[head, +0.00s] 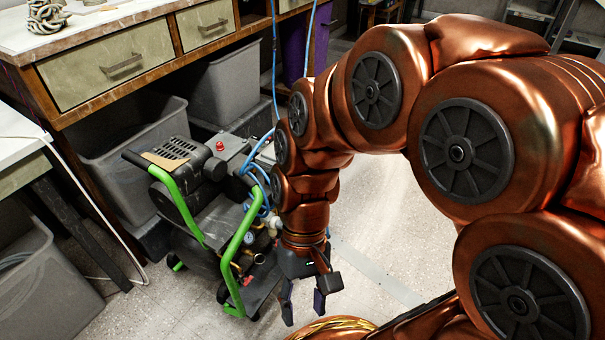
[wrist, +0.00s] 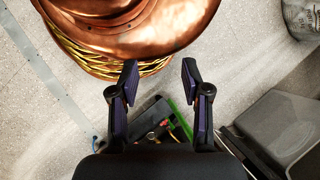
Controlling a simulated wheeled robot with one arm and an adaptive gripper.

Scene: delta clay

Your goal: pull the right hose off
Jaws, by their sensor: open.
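A compressor-like machine (head: 205,200) with green handles stands on the floor left of my arm. Two thin blue hoses hang above it: the left hose (head: 274,60) runs down to the machine, and the right hose (head: 309,40) passes down behind my arm. More blue hose (head: 262,188) loops at the machine's right side. Their lower ends and fittings are partly hidden by my arm. My gripper (head: 303,303) points down, open and empty, to the right of the machine's front. In the wrist view my gripper (wrist: 160,72) has its fingers apart, with part of the machine (wrist: 153,117) beyond.
A wooden bench (head: 120,65) with drawers stands behind the machine, with grey bins (head: 225,85) under it. A white table (head: 18,140) and another grey bin (head: 50,280) are at the left. Bare floor (head: 385,240) lies right of my gripper.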

